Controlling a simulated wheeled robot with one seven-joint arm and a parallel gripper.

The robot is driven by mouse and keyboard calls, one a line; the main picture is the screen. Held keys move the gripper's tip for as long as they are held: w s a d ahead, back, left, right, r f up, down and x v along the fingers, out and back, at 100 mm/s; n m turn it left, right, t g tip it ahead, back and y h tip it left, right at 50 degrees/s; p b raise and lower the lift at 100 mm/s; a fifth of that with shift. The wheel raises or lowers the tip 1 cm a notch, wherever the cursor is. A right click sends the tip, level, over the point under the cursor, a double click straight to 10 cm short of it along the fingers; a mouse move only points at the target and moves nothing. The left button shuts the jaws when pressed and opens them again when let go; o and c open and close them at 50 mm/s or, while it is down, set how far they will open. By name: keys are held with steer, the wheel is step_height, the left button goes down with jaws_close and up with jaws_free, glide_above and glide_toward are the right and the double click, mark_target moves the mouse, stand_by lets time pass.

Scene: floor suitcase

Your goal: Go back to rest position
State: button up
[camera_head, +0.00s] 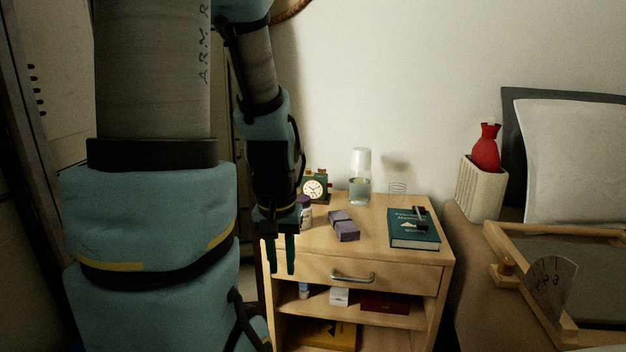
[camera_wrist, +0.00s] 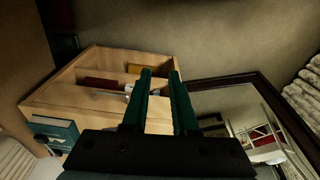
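My gripper (camera_head: 282,271) hangs with its fingers pointing down at the front left of the wooden nightstand (camera_head: 310,262). In the wrist view the two green fingers of my gripper (camera_wrist: 160,74) stand apart with a clear gap between them. I see nothing held in the gap. The nightstand also shows behind the fingers in the wrist view (camera_wrist: 60,88). My arm fills much of the left of the head view and hides what is behind it.
On the nightstand stand a green clock (camera_head: 314,187), a glass carafe (camera_head: 360,180), a purple box (camera_head: 344,226) and a teal book (camera_head: 413,236). Its lower shelves hold several small items. A wooden tray (camera_head: 520,232) lies on the bed at right. The wrist view shows a dark-framed mirror (camera_wrist: 262,88).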

step_height(320, 180, up, 24)
steer(key=p, duration=2.3)
steer(key=shift+s+a, duration=0.15)
steer(key=shift+a, duration=0.25)
